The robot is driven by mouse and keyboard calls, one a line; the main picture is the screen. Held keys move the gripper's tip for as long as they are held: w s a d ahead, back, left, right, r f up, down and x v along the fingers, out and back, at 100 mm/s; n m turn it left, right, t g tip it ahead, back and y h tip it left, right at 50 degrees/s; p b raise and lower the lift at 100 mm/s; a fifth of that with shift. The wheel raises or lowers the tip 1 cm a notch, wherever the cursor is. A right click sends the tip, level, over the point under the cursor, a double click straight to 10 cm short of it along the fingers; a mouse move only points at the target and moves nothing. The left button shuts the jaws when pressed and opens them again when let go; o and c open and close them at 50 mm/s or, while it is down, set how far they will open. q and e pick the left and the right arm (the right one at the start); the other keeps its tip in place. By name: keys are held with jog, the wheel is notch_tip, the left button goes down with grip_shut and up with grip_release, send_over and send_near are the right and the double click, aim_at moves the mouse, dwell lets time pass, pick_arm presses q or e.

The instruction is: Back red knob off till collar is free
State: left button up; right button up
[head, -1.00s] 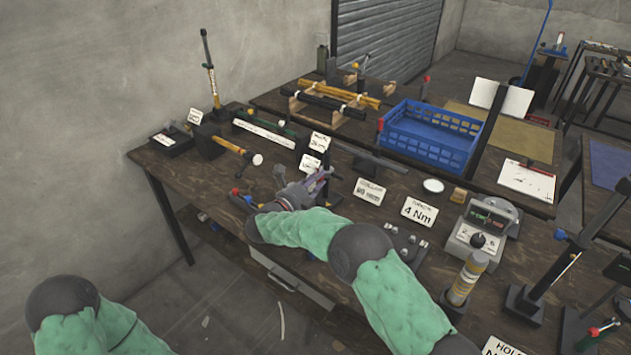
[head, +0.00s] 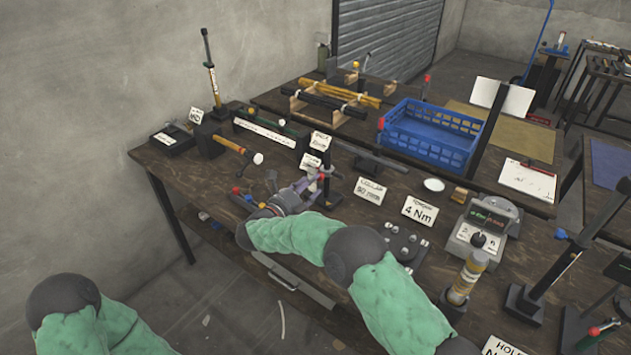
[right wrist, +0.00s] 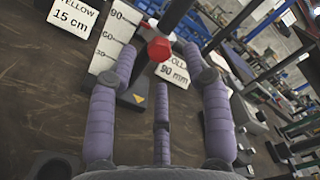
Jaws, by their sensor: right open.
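The red knob (right wrist: 158,48) shows in the right wrist view on the side of a dark upright post (right wrist: 178,12). In the head view the red knob (head: 322,177) is small, close to my right fingertips. My right gripper (right wrist: 155,58) is open, with its purple fingers spread on both sides of the knob and a third finger below it. I cannot tell whether any finger touches it. In the head view my right gripper (head: 296,183) reaches over the bench's front part. The collar is not clearly distinguishable. My left gripper is out of view; only my left arm shows at lower left.
A scale card (right wrist: 112,40) stands left of the post, and a "COLLAR 90 mm" card (head: 369,191) to its right.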

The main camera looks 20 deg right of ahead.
jog(key=v, duration=0.8)
jog(key=shift+s+a, duration=0.2)
jog(key=shift+a, duration=0.05)
